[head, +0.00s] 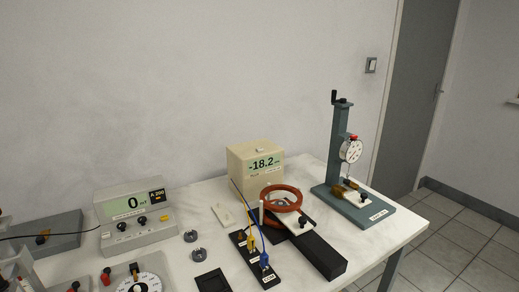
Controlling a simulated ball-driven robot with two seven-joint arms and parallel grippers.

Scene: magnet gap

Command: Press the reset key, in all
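A beige box (255,175) with a green display reading "-18.2" stands at the back middle of the table. Neither of my grippers is in view.
An orange ring coil (280,199) and a black terminal block (256,262) with blue and yellow leads stand before the box. A blue-grey stand (341,150) with a dial gauge is at the right. A white dial (140,282) is front left. Bare white tabletop (400,222) shows at right.

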